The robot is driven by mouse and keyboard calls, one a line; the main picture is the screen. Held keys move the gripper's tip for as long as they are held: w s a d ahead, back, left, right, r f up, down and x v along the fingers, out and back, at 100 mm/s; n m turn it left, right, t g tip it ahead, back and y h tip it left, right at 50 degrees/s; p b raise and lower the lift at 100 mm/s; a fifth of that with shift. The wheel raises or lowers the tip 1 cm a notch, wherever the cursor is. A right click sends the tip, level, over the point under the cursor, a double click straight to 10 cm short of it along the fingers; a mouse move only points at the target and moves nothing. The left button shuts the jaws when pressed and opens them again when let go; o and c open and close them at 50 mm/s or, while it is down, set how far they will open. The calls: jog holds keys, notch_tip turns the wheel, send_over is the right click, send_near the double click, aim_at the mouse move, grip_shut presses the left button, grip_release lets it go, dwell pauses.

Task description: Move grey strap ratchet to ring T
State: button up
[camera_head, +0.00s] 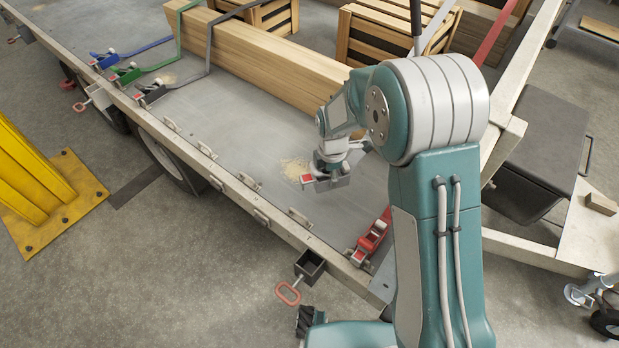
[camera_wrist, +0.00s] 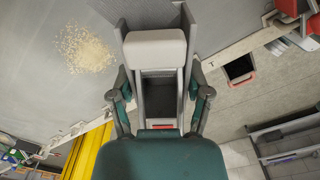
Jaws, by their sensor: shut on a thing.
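My gripper (camera_head: 330,172) is shut on a grey ratchet (camera_head: 335,183) and holds it over the trailer bed, near the sawdust patch. In the wrist view, the ratchet (camera_wrist: 140,85) has a grey frame, a pale handle and a small red part, and sits between my fingers (camera_wrist: 158,95). Another dark grey ratchet (camera_head: 150,93), on a grey strap (camera_head: 209,45), lies at the bed's far left edge. Several metal rings line the near edge, such as one ring (camera_head: 300,217) and another ring (camera_head: 248,182).
A red ratchet (camera_head: 372,238) stands at the near right edge. Blue (camera_head: 106,58) and green (camera_head: 126,74) ratchets sit at far left. A timber beam (camera_head: 262,64) and crates (camera_head: 385,32) lie behind. A yellow post (camera_head: 35,185) stands off the trailer. The bed between is clear.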

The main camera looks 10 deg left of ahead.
aim_at(311, 178)
jog(key=a+n, duration=0.1)
jog(key=n, duration=0.1)
jog(key=s+a+n, duration=0.1)
jog(key=n, duration=0.1)
jog(key=a+n, duration=0.1)
jog(key=shift+s+a+r+n, duration=0.15)
jog(key=shift+s+n, duration=0.2)
jog(key=shift+n, duration=0.05)
jog(key=shift+s+a+n, duration=0.15)
jog(key=shift+a+n, duration=0.35)
jog(key=shift+a+f, duration=0.15)
jog(key=shift+f, duration=4.65)
jog(key=o, duration=1.4)
jog(key=shift+c, duration=0.2)
